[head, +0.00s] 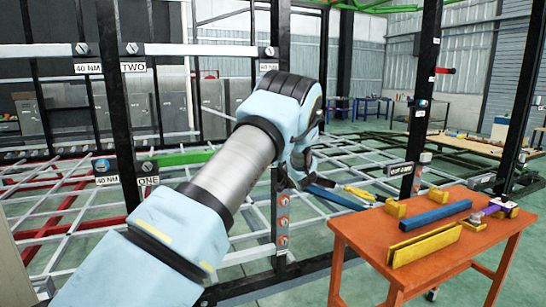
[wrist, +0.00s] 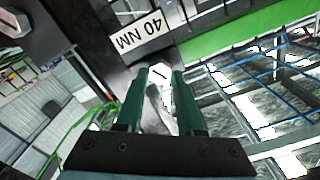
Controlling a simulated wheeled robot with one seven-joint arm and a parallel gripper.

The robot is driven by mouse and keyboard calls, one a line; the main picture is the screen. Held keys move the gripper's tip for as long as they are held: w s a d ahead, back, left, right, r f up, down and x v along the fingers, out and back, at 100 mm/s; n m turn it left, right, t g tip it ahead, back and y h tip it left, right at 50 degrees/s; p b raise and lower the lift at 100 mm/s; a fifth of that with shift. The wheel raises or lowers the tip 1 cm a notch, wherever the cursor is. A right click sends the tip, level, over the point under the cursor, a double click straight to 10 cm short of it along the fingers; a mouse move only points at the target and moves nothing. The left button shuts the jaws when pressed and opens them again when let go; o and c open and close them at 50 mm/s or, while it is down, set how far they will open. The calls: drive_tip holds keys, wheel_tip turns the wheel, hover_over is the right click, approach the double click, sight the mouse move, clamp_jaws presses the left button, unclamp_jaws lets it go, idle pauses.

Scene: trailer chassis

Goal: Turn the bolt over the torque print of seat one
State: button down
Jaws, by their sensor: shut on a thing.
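In the wrist view the two green fingers of my gripper (wrist: 160,82) stand on both sides of a pale bolt head (wrist: 159,70), shut on it. A white "40 NM" print (wrist: 142,35) is on the dark post just beside the bolt. A green bar (wrist: 235,37) runs off to the right. In the head view my gripper (head: 284,181) is at the dark middle post, and my arm hides the bolt and print there.
The "TWO" label (head: 133,68) is under the upper white bar (head: 190,49). An orange table (head: 365,240) at the right holds blue and yellow parts. Floor shows between frame and table.

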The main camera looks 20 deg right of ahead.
drive_tip(key=c, duration=0.8)
unclamp_jaws()
drive_tip(key=shift+s+d+f, duration=0.15)
drive_tip(key=shift+o, duration=1.4)
drive_tip(key=s+d+b, duration=0.1)
drive_tip(key=s+b, duration=0.2)
drive_tip(key=s, duration=0.7)
drive_tip(key=shift+s+b, duration=0.3)
drive_tip(key=shift+b, duration=0.05)
drive_tip(key=shift+d, duration=0.15)
